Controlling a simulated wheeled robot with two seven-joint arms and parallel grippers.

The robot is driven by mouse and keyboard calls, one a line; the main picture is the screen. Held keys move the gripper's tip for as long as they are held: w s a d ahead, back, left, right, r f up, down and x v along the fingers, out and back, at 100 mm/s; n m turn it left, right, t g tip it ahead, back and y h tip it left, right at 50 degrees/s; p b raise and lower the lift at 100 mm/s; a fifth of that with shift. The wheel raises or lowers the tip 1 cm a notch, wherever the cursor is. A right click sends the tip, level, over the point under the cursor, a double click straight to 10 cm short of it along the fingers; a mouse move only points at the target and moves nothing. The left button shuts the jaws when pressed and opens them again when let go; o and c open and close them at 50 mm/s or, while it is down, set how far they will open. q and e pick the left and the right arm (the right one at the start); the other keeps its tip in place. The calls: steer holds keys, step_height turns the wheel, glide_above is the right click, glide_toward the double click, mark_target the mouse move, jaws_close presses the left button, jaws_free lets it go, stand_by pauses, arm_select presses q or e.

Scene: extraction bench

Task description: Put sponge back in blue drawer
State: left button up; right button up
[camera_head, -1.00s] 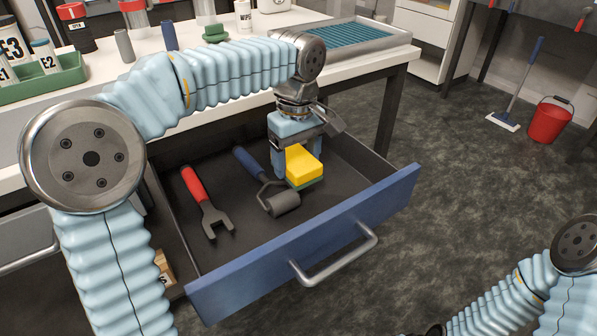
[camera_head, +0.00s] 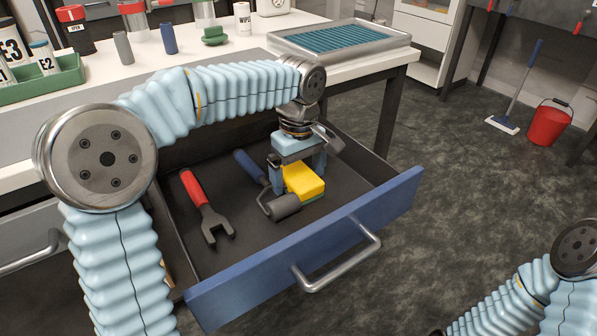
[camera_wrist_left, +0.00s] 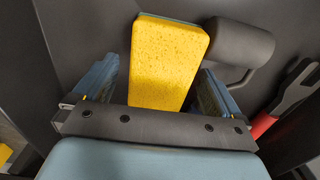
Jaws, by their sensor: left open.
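The yellow sponge (camera_head: 304,181) with a green underside lies in the open blue drawer (camera_head: 250,285), beside a roller. My left gripper (camera_head: 298,178) is low inside the drawer, above and around the sponge. In the left wrist view the sponge (camera_wrist_left: 168,62) sits between the two spread fingers, with a visible gap to the finger on each side. The left gripper is open. Part of the sponge's near end is hidden by the gripper body in the wrist view. My right arm shows at the lower right, but its gripper is not in view.
In the drawer, a dark roller with a blue handle (camera_head: 283,206) lies close left of the sponge, and a red-handled wrench (camera_head: 204,208) lies farther left. The drawer's front panel and metal handle (camera_head: 340,262) face forward. The white bench (camera_head: 240,52) stands behind.

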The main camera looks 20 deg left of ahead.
mark_target(299, 173)
arm_select(q)
step_height(299, 173, up, 12)
steer(key=p, duration=0.3)
steer(key=shift+c, duration=0.4)
stand_by(0.9)
